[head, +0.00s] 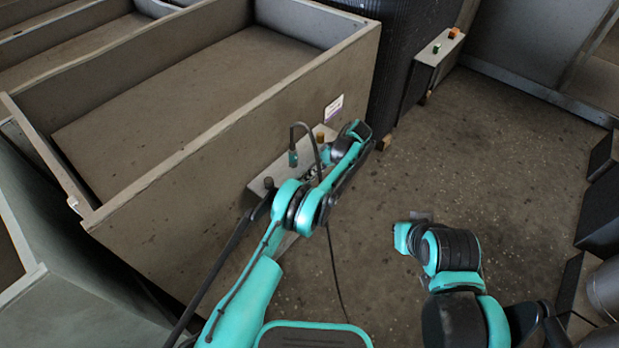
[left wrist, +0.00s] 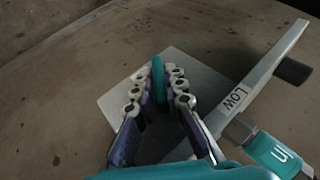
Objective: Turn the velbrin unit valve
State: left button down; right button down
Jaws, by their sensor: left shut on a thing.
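A narrow teal bar (left wrist: 158,80), likely the valve's handle, stands upright between my left fingers in the left wrist view. My left gripper (left wrist: 161,90) is shut on this bar near its fingertips, in front of a grey plate (left wrist: 202,72). In the head view my left gripper (head: 312,173) is at the grey panel (head: 258,187) on the crate's side, largely hidden by my arm. The valve body and the handle's base are hidden. My right arm shows at the lower right, but its gripper cannot be made out.
A grey strip marked LOW (left wrist: 262,72) and a teal cylinder with partly readable lettering (left wrist: 272,152) sit right of my fingers. A large open brown crate (head: 200,165) fills the left. Another control box (head: 438,48) stands behind.

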pick_arm(q)
jog(key=c, duration=1.6)
grip_release()
